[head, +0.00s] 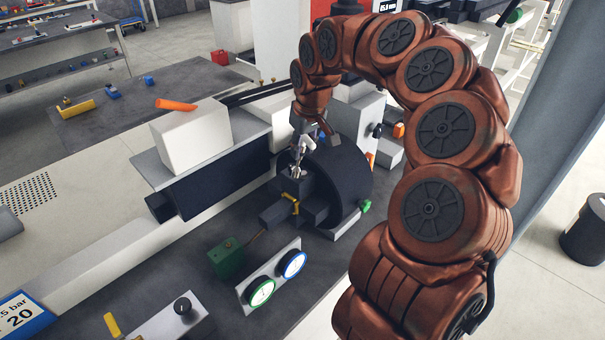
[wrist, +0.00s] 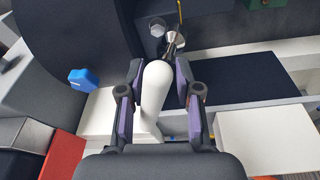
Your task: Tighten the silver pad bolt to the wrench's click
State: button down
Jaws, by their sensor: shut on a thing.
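My gripper (wrist: 159,72) is shut on the thick white handle of the wrench (wrist: 153,92) in the wrist view, with a purple-padded finger on each side. The wrench's metal end reaches a silver hex part (wrist: 176,39) at the top; whether it is seated on it is hard to tell. A second silver hex head (wrist: 157,28) shows just left of it. In the head view my gripper (head: 304,138) points down over a dark block (head: 291,187) beside the black drum. The silver parts there are small and partly hidden by the gripper, so the pad bolt is not clearly told apart.
The black drum (head: 340,185) stands right of the block. Two gauges, green-ringed (head: 262,292) and blue-ringed (head: 292,264), and a green box (head: 227,258) stand nearer. A white box (head: 190,140) is left. A blue knob (wrist: 89,79) is beside the drum.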

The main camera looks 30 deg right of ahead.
jog(key=shift+s+d+m+g+h+b, duration=0.15)
jog(key=shift+m+g+h+b, duration=0.25)
jog(key=shift+m+h+b, duration=1.65)
jog(key=shift+d+n+y+b, duration=0.25)
jog(key=shift+n+y+b, duration=0.1)
jog(key=shift+b, duration=0.9)
jog(key=shift+a+b, duration=0.1)
jog(key=shift+b, duration=0.2)
jog(key=shift+s+h+b, duration=0.1)
jog(key=shift+h+b, duration=0.5)
jog(key=shift+h, duration=0.2)
